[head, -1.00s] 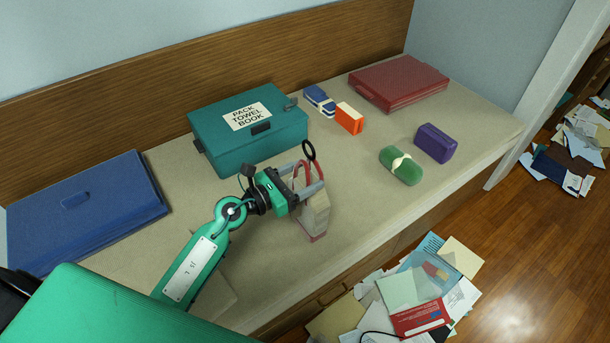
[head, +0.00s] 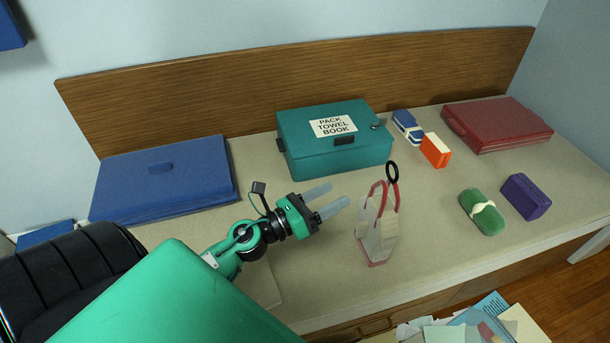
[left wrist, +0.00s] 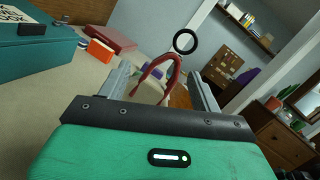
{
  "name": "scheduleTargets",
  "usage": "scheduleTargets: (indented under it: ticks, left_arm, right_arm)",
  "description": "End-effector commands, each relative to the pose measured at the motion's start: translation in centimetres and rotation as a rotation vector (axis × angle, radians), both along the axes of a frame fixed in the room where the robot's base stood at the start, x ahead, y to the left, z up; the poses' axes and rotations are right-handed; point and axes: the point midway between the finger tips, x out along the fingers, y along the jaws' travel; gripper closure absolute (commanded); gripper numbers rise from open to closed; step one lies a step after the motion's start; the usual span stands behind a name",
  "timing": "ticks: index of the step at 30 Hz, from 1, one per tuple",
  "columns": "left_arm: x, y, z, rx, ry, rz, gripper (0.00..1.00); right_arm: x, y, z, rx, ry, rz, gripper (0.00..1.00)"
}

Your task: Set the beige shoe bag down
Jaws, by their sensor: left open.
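The beige shoe bag (head: 377,238) stands upright on the beige bench top, with red edges, red handles and a black ring (head: 392,172) at its top. My left gripper (head: 332,203) is open and empty, to the left of the bag and apart from it in the head view. In the left wrist view, the bag's red handle (left wrist: 157,72) and black ring (left wrist: 185,41) show beyond the open fingers; most of its body is hidden behind my gripper. My right gripper is not in view.
A teal box (head: 335,155) labelled "PACK TOWEL BOOK" stands behind. A blue case (head: 165,180) lies left, a red case (head: 497,124) back right. A green roll (head: 478,212), purple box (head: 526,196), orange box (head: 435,150) and blue bundle (head: 407,126) lie right. Papers (head: 480,325) litter the floor.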

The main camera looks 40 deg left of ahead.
Motion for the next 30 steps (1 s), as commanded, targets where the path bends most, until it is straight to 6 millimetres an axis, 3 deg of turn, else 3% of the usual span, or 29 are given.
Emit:
scheduleTargets:
  ticks: [5, 8, 12, 16, 21, 25, 30]
  left_arm:
    - [-0.8, 3.0, 0.2, -0.629, 0.176, 0.233, 0.35]
    - [-1.8, 4.5, -1.7, -0.971, 0.297, 0.37, 0.35]
    - [-4.4, 5.1, -6.0, -1.424, 0.49, 0.581, 0.35]
    - [-8.2, 3.4, -10.5, -1.798, 0.694, 0.807, 0.35]
    - [-14.0, -1.0, -14.6, -2.138, 0.958, 1.125, 0.35]
    - [-17.4, -3.8, -15.7, -2.257, 1.101, 1.311, 0.35]
    - [-19.3, -5.3, -15.9, -2.301, 1.177, 1.416, 0.35]
  right_arm:
    - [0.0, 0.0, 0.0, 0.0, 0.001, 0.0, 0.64]
    - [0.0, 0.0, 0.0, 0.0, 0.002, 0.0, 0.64]
    - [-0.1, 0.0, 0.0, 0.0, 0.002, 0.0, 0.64]
    - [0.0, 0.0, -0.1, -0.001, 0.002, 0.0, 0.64]
    - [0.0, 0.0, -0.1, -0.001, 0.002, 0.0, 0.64]
    - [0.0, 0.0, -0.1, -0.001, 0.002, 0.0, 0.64]
    - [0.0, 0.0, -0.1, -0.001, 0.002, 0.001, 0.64]
